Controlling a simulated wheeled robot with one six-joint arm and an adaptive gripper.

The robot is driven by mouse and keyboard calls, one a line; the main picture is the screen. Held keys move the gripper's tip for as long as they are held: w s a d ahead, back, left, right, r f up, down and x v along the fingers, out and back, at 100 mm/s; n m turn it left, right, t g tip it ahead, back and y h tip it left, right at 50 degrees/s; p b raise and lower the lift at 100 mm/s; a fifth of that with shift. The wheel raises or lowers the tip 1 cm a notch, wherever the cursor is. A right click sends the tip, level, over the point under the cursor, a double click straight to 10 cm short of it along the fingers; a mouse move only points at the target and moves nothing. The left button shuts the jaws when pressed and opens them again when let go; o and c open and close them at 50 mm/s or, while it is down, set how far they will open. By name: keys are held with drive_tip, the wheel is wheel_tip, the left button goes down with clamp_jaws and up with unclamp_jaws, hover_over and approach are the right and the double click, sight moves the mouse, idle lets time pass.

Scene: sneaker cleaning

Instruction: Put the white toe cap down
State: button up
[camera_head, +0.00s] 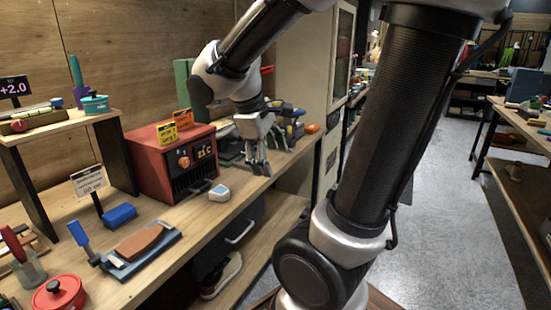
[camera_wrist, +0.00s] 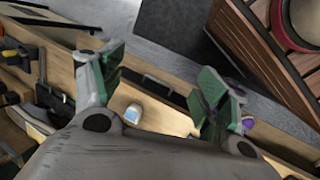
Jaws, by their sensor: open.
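A small white piece with a grey-blue patch, which looks like the white toe cap (camera_head: 219,193), lies on the wooden workbench near its front edge, right of the red box. In the wrist view the toe cap (camera_wrist: 132,114) shows on the wood between my spread fingers, nearer the left one. My gripper (camera_head: 257,168) points down over the bench, to the right of the toe cap and apart from it. In the wrist view my gripper (camera_wrist: 158,85) is open, its green-padded fingers wide apart with nothing held.
A red box oven (camera_head: 172,165) stands behind the toe cap. A brown block on a blue board (camera_head: 140,243), a blue brush and a red pot (camera_head: 60,295) lie to the left. A sneaker (camera_head: 222,276) rests on the shelf below. Several tools crowd the bench behind my gripper.

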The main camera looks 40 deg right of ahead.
drive_tip(key=s+a+r+m+t+y, duration=0.3)
drive_tip(key=s+m+t+y, duration=0.1)
drive_tip(key=s, duration=0.3)
drive_tip(key=shift+a+m, duration=0.2)
drive_tip(key=shift+m, duration=0.4)
drive_tip(key=shift+s, duration=0.1)
